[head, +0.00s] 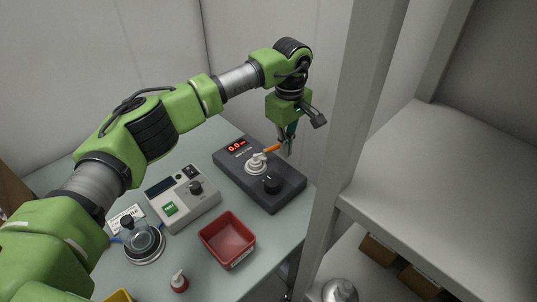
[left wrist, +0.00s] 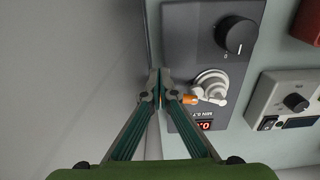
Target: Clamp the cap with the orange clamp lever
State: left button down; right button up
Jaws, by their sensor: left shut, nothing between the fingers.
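The dark grey clamp station (head: 283,192) with a red display reading 0.0 stands at the back right of the table. A pale round fitting (head: 256,164), seemingly the cap and clamp, sits on it, with the orange clamp lever (head: 271,149) pointing out to the right. My left gripper (head: 287,152) is shut and empty, pointing down beside the lever's outer end. In the left wrist view my left gripper (left wrist: 159,76) has its fingertips together, left of the orange lever (left wrist: 190,99) and the pale fitting (left wrist: 211,86). Contact with the lever cannot be told. My right gripper is out of view.
A grey shelf post (head: 350,130) rises close right of the table.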

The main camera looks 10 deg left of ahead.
pick_arm(q)
jog(key=shift+w, duration=0.25)
jog(key=shift+a, duration=0.1)
jog(key=shift+w+a, duration=0.15)
jog(key=shift+w, duration=0.2)
jog(key=shift+s, duration=0.15)
jog(key=shift+s+r, duration=0.1)
notch_tip(320, 180, up, 8)
jog(key=p, duration=0.4)
dwell(0.4)
dwell(0.5)
